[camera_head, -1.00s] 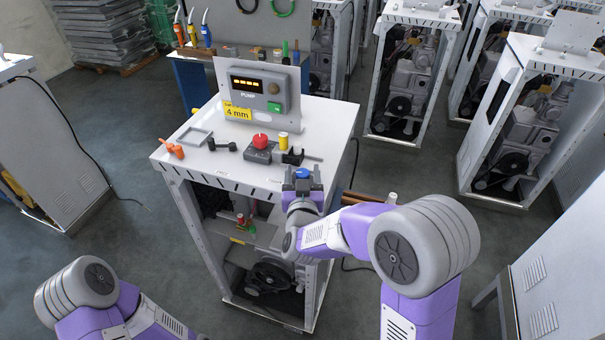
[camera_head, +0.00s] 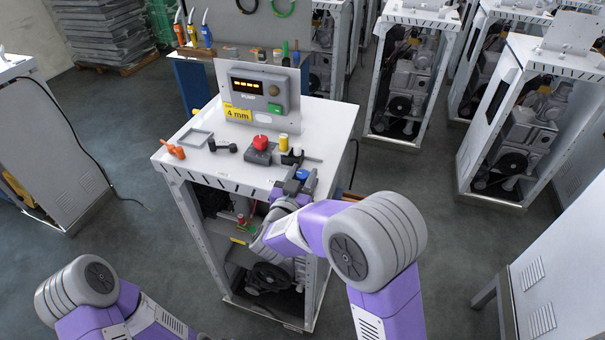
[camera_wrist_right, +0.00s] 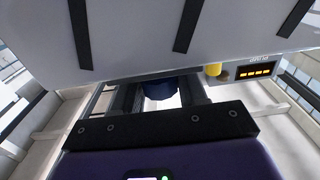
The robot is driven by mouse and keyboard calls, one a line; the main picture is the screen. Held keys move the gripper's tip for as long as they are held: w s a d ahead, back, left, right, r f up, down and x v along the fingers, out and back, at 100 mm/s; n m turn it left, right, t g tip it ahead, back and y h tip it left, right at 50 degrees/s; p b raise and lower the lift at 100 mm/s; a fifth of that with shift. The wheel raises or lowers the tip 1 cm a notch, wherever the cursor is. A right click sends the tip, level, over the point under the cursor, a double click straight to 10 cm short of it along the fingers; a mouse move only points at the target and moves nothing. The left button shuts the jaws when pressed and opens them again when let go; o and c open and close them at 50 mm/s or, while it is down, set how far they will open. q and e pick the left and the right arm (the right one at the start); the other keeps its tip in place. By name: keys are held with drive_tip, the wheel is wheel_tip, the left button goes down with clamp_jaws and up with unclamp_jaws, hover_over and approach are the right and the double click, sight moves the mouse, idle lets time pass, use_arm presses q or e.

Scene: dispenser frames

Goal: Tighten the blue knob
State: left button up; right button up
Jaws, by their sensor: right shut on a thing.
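The blue knob (camera_head: 302,174) is at the front right edge of the white dispenser top, on a dark fitting. In the right wrist view the blue knob (camera_wrist_right: 161,90) shows between the two dark fingers. My right gripper (camera_head: 297,181) is at the knob, shut on it, with its arm coming from the lower right. The wrist looks tilted. In the right wrist view the gripper (camera_wrist_right: 160,95) is close under the white cabinet edge. My left gripper is out of view; only part of my left arm shows at the lower left.
The white dispenser top (camera_head: 215,165) carries a red knob (camera_head: 260,142), a yellow cylinder (camera_head: 283,142), orange pieces (camera_head: 176,151) and a black part (camera_head: 222,146). A display panel (camera_head: 258,92) with a 4 mm label stands behind. Other open cabinets stand to the right.

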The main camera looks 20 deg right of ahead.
idle(0.3)
drive_tip(key=o, duration=0.9)
drive_tip(key=shift+o, duration=0.2)
drive_tip(key=v, duration=0.7)
drive_tip(key=shift+s+a+b, duration=0.2)
drive_tip(key=shift+b, duration=0.15)
